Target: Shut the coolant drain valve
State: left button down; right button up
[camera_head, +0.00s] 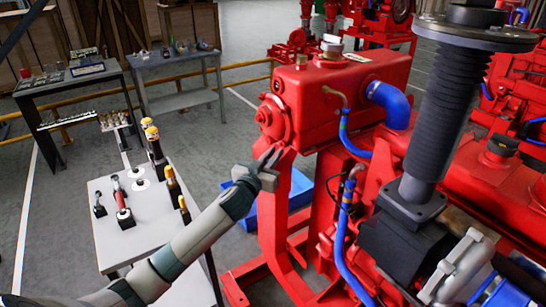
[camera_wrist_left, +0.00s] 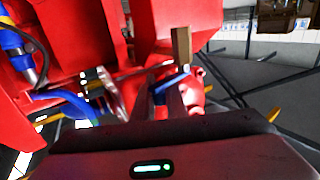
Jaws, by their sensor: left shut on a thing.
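My left gripper (camera_head: 268,160) reaches up to the lower front end of the red engine's tank (camera_head: 335,90). Its fingertips are against or just under the red housing, and the coolant drain valve is hidden there in the head view. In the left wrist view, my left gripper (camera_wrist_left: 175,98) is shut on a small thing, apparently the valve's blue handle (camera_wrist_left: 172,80). A brass-coloured block (camera_wrist_left: 181,46) stands just beyond the fingers, seemingly part of the valve. How far the handle is turned is unclear. My right gripper is not in view.
A blue tray (camera_head: 297,190) lies on the floor below the engine. A white table (camera_head: 105,240) with tools and bottles stands at left. Blue hoses (camera_head: 344,215) and a black ribbed column (camera_head: 447,110) stand close on the right. A grey workbench (camera_head: 190,66) stands behind.

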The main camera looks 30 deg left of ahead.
pick_arm(q)
jog(key=n+y+b, duration=0.1)
jog(key=y, duration=0.1)
jog(key=n+y+b, duration=0.1)
jog(key=y, duration=0.1)
jog(key=shift+w+a+r+n+g, duration=0.15)
jog(key=shift+w+n+g, duration=0.15)
jog(key=shift+w+n, duration=0.1)
jog(key=c, duration=1.8)
grip_release()
jog(key=shift+o, duration=0.2)
jog(key=shift+s, duration=0.1)
jog(key=b+v, duration=0.4)
jog(key=v, duration=1.3)
jog(key=shift+b, duration=0.3)
